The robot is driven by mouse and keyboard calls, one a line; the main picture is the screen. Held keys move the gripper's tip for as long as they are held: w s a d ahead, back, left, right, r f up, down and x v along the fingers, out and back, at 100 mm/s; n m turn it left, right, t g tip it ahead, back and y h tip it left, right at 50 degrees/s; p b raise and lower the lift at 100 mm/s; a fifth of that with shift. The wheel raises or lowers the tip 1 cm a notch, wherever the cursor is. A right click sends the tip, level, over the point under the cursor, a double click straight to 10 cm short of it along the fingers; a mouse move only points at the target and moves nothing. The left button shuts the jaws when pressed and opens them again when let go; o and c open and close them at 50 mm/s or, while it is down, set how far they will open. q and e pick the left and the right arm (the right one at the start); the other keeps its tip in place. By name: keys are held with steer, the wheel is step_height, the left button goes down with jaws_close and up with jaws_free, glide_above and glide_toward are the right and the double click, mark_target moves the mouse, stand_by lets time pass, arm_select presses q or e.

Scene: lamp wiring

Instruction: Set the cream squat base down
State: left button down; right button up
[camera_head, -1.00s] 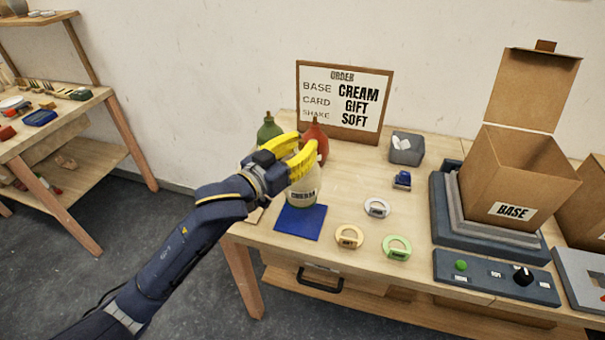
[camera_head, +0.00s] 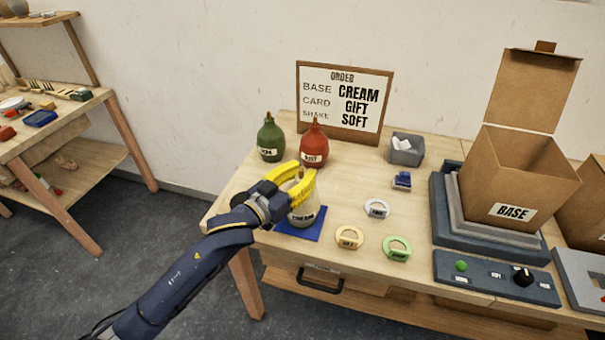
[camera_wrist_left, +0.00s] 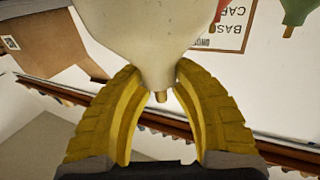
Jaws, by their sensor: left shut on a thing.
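The cream squat base (camera_head: 305,215) is a pale bottle-like body with a dark label, upright over the blue mat (camera_head: 312,230). My left gripper (camera_head: 303,180) is shut on its upper part, with yellow fingers on both sides. In the left wrist view the cream base (camera_wrist_left: 150,35) fills the top, its narrow neck between the fingertips (camera_wrist_left: 158,72). The base's bottom appears at or just over the mat; I cannot tell whether it touches. My right gripper is not in view.
A green base (camera_head: 270,140) and a red base (camera_head: 314,147) stand behind. An open cardboard box (camera_head: 513,180) stands further right, beyond a control panel (camera_head: 490,275).

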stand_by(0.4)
arm_select(q)
steer(key=c, duration=1.1)
jaws_free()
steer(key=shift+f, duration=0.1)
steer(key=shift+s+a, duration=0.1)
steer(key=shift+a, duration=0.05)
steer(key=v, duration=1.1)
steer(key=shift+s+a, duration=0.2)
steer(key=shift+s, duration=0.1)
